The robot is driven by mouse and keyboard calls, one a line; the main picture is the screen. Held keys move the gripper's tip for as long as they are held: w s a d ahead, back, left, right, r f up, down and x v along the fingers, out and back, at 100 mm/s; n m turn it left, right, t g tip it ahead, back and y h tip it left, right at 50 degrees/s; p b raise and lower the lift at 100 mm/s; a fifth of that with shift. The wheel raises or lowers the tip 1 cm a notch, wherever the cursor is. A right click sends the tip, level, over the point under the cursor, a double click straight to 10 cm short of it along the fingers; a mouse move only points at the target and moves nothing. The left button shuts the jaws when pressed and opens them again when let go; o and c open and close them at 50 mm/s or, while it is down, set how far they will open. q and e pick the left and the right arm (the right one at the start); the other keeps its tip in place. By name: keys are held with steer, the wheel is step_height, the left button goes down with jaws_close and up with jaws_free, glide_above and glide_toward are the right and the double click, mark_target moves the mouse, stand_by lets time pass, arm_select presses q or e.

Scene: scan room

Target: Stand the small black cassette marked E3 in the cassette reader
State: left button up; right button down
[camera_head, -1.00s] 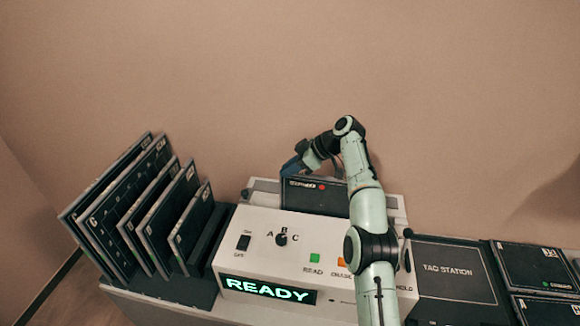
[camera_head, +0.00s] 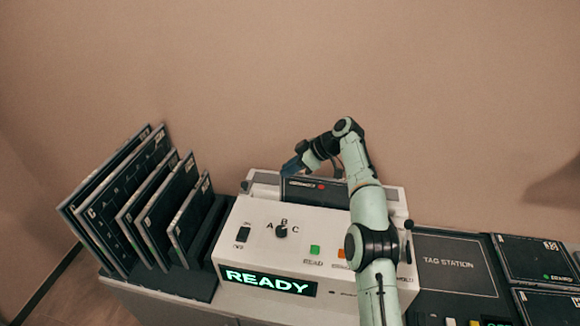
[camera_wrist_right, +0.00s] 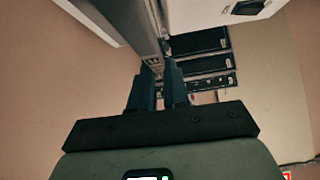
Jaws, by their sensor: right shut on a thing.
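A small black cassette (camera_head: 315,193) stands upright in the slot at the back of the white cassette reader (camera_head: 262,262). Its lower part is hidden behind the reader's front housing. My right gripper (camera_head: 293,168) is shut on the cassette's upper left corner. The reader's display shows READY. My left gripper is in neither view.
A black rack (camera_head: 207,245) with several larger cassettes (camera_head: 130,205) leaning in it stands left of the reader. The tag station (camera_head: 450,265) lies to the right, with flat black cassettes (camera_head: 535,262) beyond it. A bare wall is behind.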

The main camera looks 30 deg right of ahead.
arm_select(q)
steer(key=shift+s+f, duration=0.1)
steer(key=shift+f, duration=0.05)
arm_select(e)
steer(key=shift+f, duration=0.25)
steer(key=c, duration=1)
jaws_free()
steer(key=shift+f, duration=0.1)
steer(key=shift+c, duration=0.2)
steer(key=p+v, duration=0.2)
steer(key=v, duration=1)
steer(key=shift+w+r, duration=0.1)
steer(key=shift+r, duration=0.15)
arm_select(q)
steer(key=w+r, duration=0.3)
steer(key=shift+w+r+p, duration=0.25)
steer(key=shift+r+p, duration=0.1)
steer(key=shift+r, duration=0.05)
arm_select(e)
steer(key=shift+s+d+r, duration=0.35)
steer(key=shift+s, duration=0.1)
